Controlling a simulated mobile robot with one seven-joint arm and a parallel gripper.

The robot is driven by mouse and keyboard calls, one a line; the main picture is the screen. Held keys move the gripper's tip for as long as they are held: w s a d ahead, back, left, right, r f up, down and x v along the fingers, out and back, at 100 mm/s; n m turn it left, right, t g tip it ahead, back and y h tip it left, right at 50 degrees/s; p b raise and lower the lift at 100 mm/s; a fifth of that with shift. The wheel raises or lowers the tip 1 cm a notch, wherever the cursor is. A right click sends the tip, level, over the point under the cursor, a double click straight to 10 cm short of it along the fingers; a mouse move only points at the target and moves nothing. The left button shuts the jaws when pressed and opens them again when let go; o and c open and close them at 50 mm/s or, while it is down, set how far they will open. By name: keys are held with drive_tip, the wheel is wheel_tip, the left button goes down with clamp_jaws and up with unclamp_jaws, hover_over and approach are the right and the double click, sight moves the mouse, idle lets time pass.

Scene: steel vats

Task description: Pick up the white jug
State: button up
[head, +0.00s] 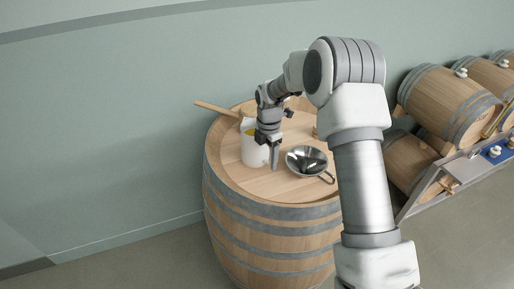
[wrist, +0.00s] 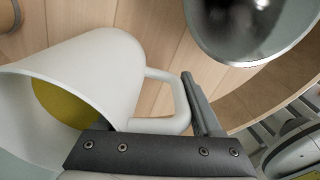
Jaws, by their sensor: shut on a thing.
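The white jug (head: 254,152) is at the top of the big upright barrel (head: 270,235), left of the middle. It shows large at the left of the wrist view (wrist: 100,65), with something yellow (wrist: 62,104) inside. My gripper (head: 273,158) is on the right side of the jug. In the wrist view one finger (wrist: 202,105) lies against the outside of the jug's handle (wrist: 180,100), and the gripper is shut on it. I cannot tell whether the jug's base touches the barrel top.
A steel bowl-shaped vessel with a handle (head: 306,160) stands just right of the jug; it also shows in the wrist view (wrist: 250,25). A wooden handle (head: 215,108) sticks out over the barrel's back left edge. Several barrels (head: 445,100) lie on a rack at right.

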drive_tip(key=shift+r, duration=0.1)
clamp_jaws()
drive_tip(key=shift+r, duration=0.1)
